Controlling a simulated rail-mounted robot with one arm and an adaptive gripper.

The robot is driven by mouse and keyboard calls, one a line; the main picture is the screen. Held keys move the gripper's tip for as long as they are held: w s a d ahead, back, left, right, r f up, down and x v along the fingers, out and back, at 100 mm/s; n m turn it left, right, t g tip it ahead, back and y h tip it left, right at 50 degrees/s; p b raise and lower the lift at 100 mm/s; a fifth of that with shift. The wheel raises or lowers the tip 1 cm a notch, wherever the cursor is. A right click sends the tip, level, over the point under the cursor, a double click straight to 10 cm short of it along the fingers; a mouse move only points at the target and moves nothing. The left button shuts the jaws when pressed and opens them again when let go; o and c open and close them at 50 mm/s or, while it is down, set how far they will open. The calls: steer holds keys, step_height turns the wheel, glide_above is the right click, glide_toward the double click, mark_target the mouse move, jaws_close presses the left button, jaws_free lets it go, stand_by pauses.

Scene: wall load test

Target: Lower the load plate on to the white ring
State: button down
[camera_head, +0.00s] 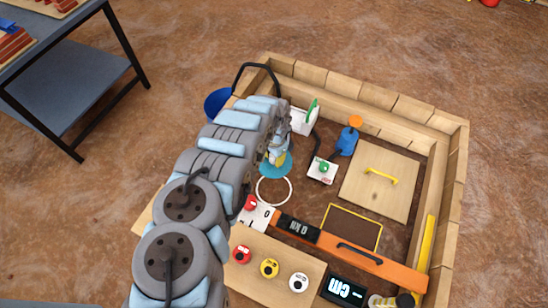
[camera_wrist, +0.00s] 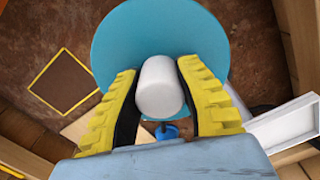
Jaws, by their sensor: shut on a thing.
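The load plate (camera_head: 276,169) is a teal disc with a white cylindrical grip (camera_wrist: 160,88) at its middle. My gripper (camera_wrist: 158,82) has its yellow, black-padded fingers shut on that grip. In the head view my gripper (camera_head: 277,156) is partly hidden by my arm, and only part of the plate shows. The white ring (camera_head: 273,203) lies on the brown ground just below the plate in the picture. The plate appears raised, with its lower edge near or over the ring's upper edge; the exact height cannot be told. The ring is not visible in the wrist view.
Wooden walls (camera_head: 362,106) border the pit. A blue device with an orange top (camera_head: 346,142), a white box with a green button (camera_head: 322,171) and a wooden panel (camera_head: 378,186) stand to the right. An orange bar (camera_head: 375,262) with a display lies below the ring.

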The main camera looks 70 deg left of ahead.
steer(key=shift+a+f+b, duration=0.1)
steer(key=shift+f+b, duration=9.4)
steer(key=shift+f, duration=2.55)
steer(key=c, duration=0.8)
jaws_free()
steer(key=shift+o, duration=0.2)
steer(key=shift+w+a+r, duration=0.1)
steer(key=shift+r, duration=0.45)
step_height(320, 180, up, 11)
